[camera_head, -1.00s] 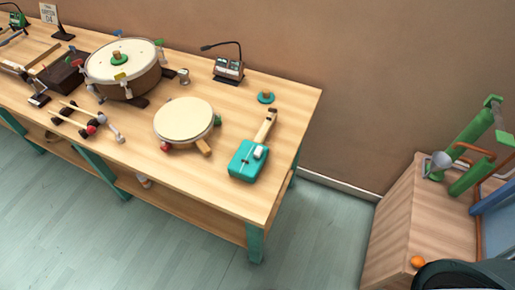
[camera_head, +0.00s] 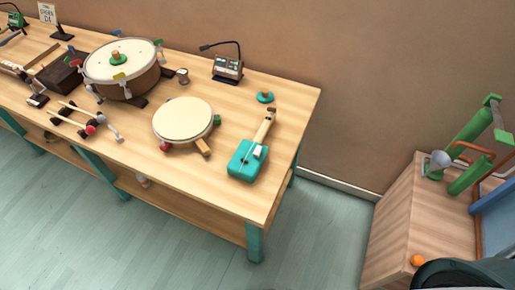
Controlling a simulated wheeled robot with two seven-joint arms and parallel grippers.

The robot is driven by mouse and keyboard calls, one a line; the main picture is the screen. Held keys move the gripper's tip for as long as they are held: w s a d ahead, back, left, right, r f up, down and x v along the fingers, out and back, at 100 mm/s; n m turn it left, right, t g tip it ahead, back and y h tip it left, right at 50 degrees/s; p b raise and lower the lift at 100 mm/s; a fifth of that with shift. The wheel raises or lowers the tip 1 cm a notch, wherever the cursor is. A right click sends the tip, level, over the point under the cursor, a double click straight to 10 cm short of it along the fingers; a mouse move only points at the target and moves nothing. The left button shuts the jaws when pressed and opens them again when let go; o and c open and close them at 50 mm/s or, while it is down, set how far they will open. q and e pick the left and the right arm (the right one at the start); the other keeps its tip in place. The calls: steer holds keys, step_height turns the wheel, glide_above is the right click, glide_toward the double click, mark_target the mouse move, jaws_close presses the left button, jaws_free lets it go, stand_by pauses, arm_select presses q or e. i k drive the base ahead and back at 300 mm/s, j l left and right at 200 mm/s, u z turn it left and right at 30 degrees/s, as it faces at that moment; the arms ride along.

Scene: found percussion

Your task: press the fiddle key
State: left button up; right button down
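The fiddle (camera_head: 243,165) is a teal box with a wooden neck (camera_head: 265,127), lying near the right end of the wooden bench. Its neck points to the wall. A small pale key-like block (camera_head: 259,152) sits on the teal body where the neck begins; it is too small to tell whether it is pressed. Neither of my grippers is in view, and nothing touches the fiddle.
On the bench (camera_head: 272,185), a round pale drum (camera_head: 183,119) stands left of the fiddle. A larger drum (camera_head: 122,72), a small device with a bent stalk (camera_head: 227,68) and a teal knob (camera_head: 265,97) are farther back. Green pipes (camera_head: 472,130) stand on a wooden box (camera_head: 400,225) at right. Floor between is clear.

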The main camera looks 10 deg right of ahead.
mark_target(258, 150)
steer(key=z, duration=0.65)
steer(key=i+j+z, duration=0.1)
steer(key=j+z, duration=1.05)
steer(key=j, duration=0.45)
steer(key=k+j+z, duration=0.1)
steer(key=j, duration=0.5)
